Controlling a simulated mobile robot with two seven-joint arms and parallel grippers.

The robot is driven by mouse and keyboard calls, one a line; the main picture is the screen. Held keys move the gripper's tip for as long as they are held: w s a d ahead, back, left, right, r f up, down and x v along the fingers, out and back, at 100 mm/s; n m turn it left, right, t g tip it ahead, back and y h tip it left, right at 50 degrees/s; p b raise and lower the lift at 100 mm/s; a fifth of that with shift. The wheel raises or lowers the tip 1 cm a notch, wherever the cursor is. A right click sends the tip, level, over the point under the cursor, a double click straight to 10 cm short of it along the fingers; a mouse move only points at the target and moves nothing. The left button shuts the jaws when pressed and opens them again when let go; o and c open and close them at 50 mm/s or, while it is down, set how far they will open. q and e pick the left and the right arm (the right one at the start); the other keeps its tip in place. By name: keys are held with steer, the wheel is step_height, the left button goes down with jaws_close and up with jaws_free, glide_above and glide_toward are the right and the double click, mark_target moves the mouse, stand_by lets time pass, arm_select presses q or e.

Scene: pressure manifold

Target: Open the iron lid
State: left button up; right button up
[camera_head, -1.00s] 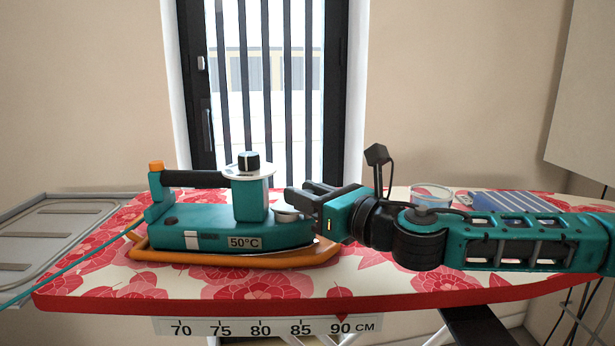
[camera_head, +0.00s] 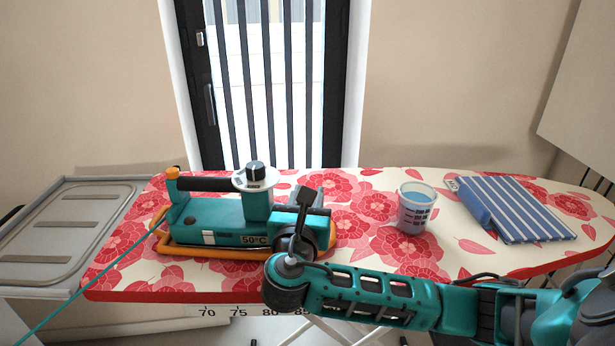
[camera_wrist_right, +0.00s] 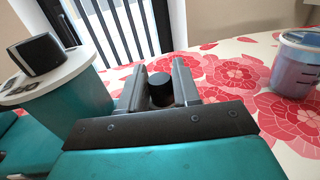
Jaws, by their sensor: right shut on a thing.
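The teal iron (camera_head: 215,213) sits on its orange rest (camera_head: 185,247) on the ironing board. It has a black handle (camera_head: 205,184), a white dial with a black knob (camera_head: 255,172) and a 50°C label. My right gripper (camera_head: 308,197) is over the iron's front end and hides the lid area in the head view. In the right wrist view its two grey fingers (camera_wrist_right: 160,82) are closed around a small black knob (camera_wrist_right: 160,92), which I take as the lid's. Whether the lid is raised cannot be told. My left gripper is not in view.
The floral ironing board (camera_head: 350,260) has a measuring cup of bluish liquid (camera_head: 416,210) to the right of the iron and a striped blue cloth (camera_head: 515,210) further right. A teal cord (camera_head: 85,280) runs off left. A grey tray (camera_head: 60,230) stands at the left.

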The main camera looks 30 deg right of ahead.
steer(key=shift+r+m+g+h+p, duration=0.2)
steer(key=shift+m+g+h+p, duration=0.8)
steer(key=shift+g+h+p, duration=0.15)
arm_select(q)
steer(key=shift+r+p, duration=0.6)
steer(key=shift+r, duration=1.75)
arm_select(e)
steer(key=shift+f+m+g+h, duration=0.15)
steer(key=shift+m+g+h, duration=0.2)
steer(key=shift+m+g, duration=0.25)
steer(key=o, duration=0.9)
steer(key=shift+d, duration=0.1)
steer(key=shift+o, duration=0.2)
steer(key=shift+f, duration=0.1)
steer(key=v, duration=1.3)
steer(key=shift+w, duration=0.1)
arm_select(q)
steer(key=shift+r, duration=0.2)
